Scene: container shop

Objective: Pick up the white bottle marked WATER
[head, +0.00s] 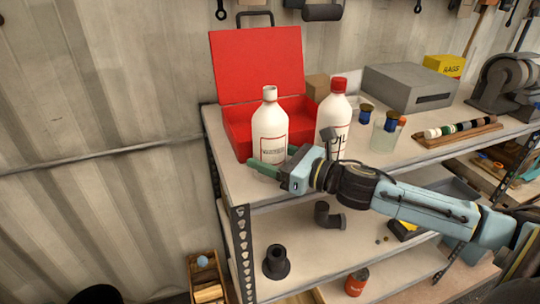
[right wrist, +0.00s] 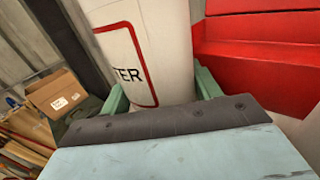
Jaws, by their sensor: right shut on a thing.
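The white bottle (head: 270,122) with a white cap and a red-framed label stands upright at the front left of the top shelf, in front of the red toolbox. My right gripper (head: 277,164) is shut on its lower body, one green finger on each side. In the right wrist view the bottle (right wrist: 160,35) fills the space between the fingers (right wrist: 162,92), and the letters "TER" show on its label. I cannot tell whether its base touches the shelf. A second white bottle (head: 333,112) with a red cap stands to the right. My left gripper is not in view.
The open red toolbox (head: 257,66) is close behind the bottle. Jars (head: 387,128) and a grey box (head: 405,86) stand further right. A bench grinder (head: 505,85) is at the far right. The shelf's left edge (head: 213,150) is near the bottle.

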